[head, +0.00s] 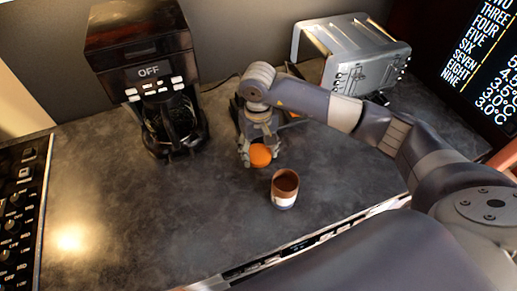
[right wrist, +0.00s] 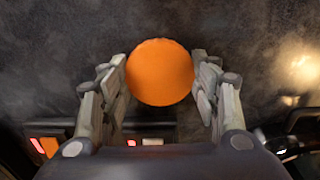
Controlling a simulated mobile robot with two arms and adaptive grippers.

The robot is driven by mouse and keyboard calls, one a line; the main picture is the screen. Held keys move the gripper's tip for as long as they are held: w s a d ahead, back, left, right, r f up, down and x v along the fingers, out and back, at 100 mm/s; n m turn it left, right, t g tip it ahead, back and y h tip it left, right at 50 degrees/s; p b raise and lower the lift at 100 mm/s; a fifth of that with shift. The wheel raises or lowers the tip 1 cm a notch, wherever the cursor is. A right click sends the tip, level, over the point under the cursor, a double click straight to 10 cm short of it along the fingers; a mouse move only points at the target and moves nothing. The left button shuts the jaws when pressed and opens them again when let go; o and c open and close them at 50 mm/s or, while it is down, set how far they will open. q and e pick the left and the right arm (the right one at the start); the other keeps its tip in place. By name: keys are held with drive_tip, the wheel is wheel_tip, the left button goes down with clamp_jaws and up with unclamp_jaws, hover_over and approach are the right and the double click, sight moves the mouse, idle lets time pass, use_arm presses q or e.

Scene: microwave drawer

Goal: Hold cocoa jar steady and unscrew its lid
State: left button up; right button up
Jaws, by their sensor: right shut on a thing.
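The cocoa jar (head: 285,190) stands upright on the dark counter near its front edge, open at the top with brown inside. My right gripper (head: 258,155) is just behind and left of the jar, apart from it. It is shut on a round orange lid (head: 261,156), with the fingers on either side. In the right wrist view the lid (right wrist: 160,72) shows as an orange disc between the fingertips (right wrist: 161,85). Whether the lid touches the counter, I cannot tell. My left gripper is not in view.
A black coffee maker (head: 145,75) reading OFF stands at the back left. A silver toaster (head: 365,65) stands at the back right. A dark panel with knobs (head: 20,200) is at the left edge. The counter (head: 130,215) is clear at the front left.

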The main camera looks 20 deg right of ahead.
drive_tip(key=o, duration=1.2)
drive_tip(key=shift+f, duration=0.1)
drive_tip(key=shift+c, duration=0.2)
